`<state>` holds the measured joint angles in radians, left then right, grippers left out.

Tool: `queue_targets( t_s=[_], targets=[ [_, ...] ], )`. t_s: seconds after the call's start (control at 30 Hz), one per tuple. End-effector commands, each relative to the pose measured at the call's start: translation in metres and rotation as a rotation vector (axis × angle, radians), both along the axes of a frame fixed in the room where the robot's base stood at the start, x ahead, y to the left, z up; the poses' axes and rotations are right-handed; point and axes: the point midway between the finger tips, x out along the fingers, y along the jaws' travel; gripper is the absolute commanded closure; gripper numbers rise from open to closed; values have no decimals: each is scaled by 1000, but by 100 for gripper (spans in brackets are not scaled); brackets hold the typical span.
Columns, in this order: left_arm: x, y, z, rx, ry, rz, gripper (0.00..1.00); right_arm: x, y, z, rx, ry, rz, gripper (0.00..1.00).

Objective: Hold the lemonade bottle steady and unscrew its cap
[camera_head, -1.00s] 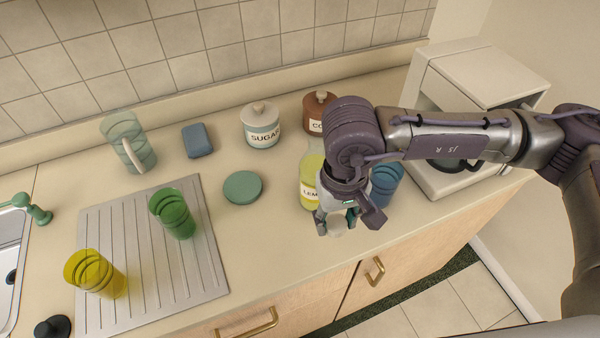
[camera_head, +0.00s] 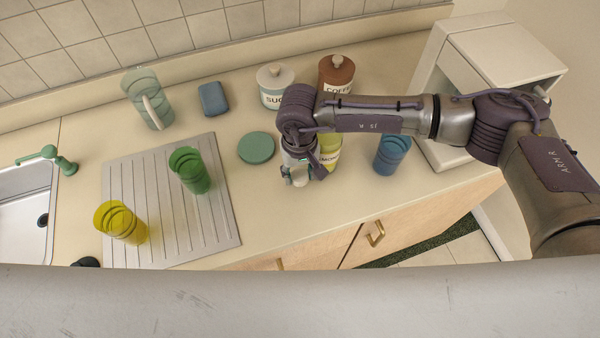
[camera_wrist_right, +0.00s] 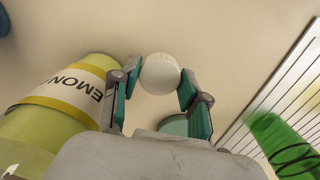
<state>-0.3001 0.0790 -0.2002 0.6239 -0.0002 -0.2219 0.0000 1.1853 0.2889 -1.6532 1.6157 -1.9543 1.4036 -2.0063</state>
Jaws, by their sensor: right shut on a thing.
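The lemonade bottle (camera_head: 330,148) is yellow-green with a white label and stands on the counter, partly hidden behind my right arm. My left gripper is not in view.
A teal disc (camera_head: 256,148) lies left of the gripper. A blue cup (camera_head: 391,154) stands right of the bottle. Sugar (camera_head: 273,90) and coffee (camera_head: 337,75) jars stand behind. A ribbed drainboard (camera_head: 215,225) holds green (camera_head: 190,172) and yellow (camera_head: 122,224) cups. The counter's front edge is close.

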Motion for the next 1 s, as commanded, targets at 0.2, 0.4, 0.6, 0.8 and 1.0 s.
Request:
queue_targets(
  t_s=[0.2, 0.4, 0.6, 0.8, 1.0],
  targets=[
    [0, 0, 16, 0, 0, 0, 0, -1, 0, -25, 0, 2, -1, 97],
    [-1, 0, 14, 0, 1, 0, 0, -1, 0, -27, 0, 1, 0, 97],
    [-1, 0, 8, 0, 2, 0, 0, 0, -1, -31, -1, 1, 0, 97],
    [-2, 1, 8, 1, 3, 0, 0, 0, -1, -30, -1, 1, -1, 35],
    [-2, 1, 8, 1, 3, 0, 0, -1, -1, -30, -1, 1, -1, 30]
  ],
)
